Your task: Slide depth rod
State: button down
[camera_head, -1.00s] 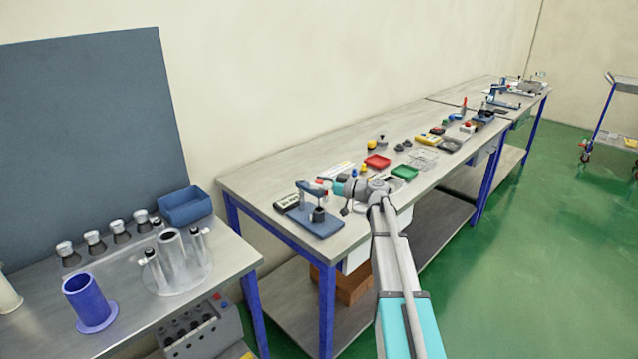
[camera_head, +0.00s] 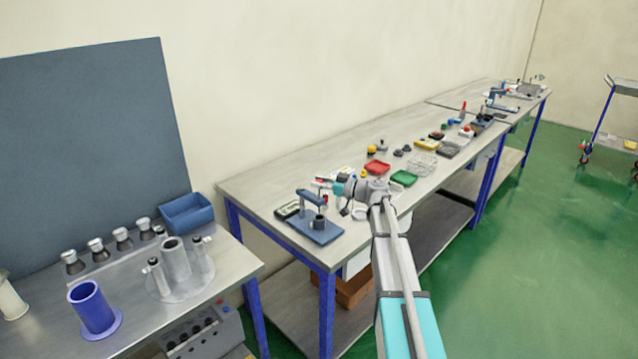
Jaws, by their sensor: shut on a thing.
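A blue stand (camera_head: 318,232) with a flat base, an upright and a short arm over a dark cup stands near the front left end of the long bench. I cannot tell whether the gripper touches the stand. I cannot clearly pick out a depth rod. My wrist hides part of the bench behind it.
Red (camera_head: 377,167) and green (camera_head: 404,178) trays and a wire basket (camera_head: 422,163) are beyond my wrist. The left bench carries a blue cylinder (camera_head: 93,308), a metal fixture (camera_head: 176,268) and a blue bin (camera_head: 187,213).

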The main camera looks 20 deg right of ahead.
jog(key=shift+r+p, duration=1.25)
jog(key=shift+r, duration=0.35)
jog(key=shift+w, duration=0.15)
jog(key=shift+c, duration=2)
grip_release()
jog(key=shift+s, duration=0.2)
jog(key=v, duration=1.1)
jog(key=shift+s+d, duration=0.2)
jog(key=shift+d, duration=0.15)
